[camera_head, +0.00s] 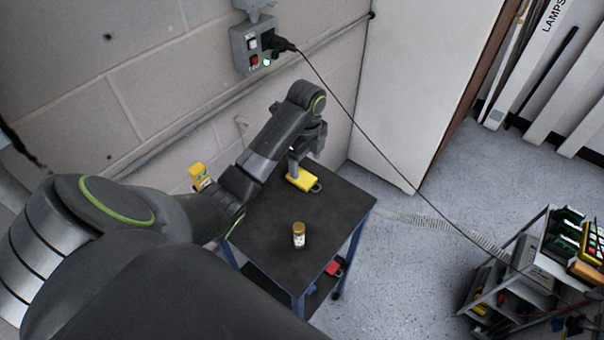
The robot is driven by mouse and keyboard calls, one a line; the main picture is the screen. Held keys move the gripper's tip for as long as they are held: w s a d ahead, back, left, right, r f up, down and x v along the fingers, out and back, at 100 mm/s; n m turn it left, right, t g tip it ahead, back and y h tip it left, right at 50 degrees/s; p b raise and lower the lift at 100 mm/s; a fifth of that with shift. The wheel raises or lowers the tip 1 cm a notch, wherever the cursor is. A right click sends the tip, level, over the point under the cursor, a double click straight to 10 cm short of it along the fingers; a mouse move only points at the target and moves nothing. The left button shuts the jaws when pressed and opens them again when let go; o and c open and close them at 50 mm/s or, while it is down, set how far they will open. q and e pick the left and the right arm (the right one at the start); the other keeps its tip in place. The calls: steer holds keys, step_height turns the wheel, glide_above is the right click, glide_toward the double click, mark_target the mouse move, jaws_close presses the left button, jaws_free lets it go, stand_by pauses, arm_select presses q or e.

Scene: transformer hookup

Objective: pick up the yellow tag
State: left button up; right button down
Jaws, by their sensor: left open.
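A yellow tag (304,180) with a grey loop at its right end lies flat on the dark top of a small table, near its back edge. My left gripper (297,163) points down right over the tag's back edge, its jaws open. It partly hides the tag, and I cannot tell whether the fingers touch it. My right gripper is not in view.
A small jar (299,235) stands on the dark tabletop (262,254). Another yellow object (198,175) shows behind my left arm. A wall socket box (252,46) has a black cable (350,117) running right to a loaded cart (540,263). A red item (333,268) is on the lower shelf.

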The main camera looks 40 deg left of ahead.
mark_target(305, 179)
arm_select(q)
steer(key=shift+s+f, duration=0.1)
steer(key=shift+f, duration=3.05)
steer(key=c, duration=1.1)
